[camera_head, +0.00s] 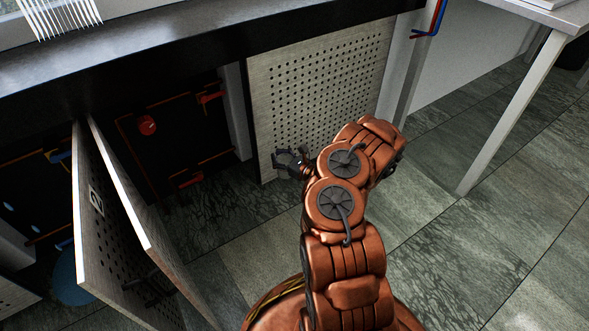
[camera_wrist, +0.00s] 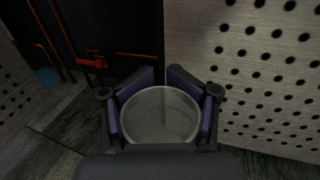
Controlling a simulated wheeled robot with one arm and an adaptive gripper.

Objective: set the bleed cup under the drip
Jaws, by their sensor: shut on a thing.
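My gripper (camera_wrist: 161,104) is shut around a round cup (camera_wrist: 160,116) with a pale rim, seen from above in the wrist view; the inside looks empty. The purple-padded fingers press on its sides. In the head view my gripper (camera_head: 288,160) is small, in front of the perforated panel and right of the open cabinet; the cup is hard to make out there. No drip can be made out in either view. A red valve handle (camera_head: 190,179) sits low in the dark cabinet, and it also shows in the wrist view (camera_wrist: 92,62).
Open cabinet doors (camera_head: 125,215) stick out at the left. A red round knob (camera_head: 147,125) and another red handle (camera_head: 211,94) are inside the cabinet. A perforated panel (camera_head: 318,90) stands right of the opening. A blue round thing (camera_head: 70,276) is at lower left.

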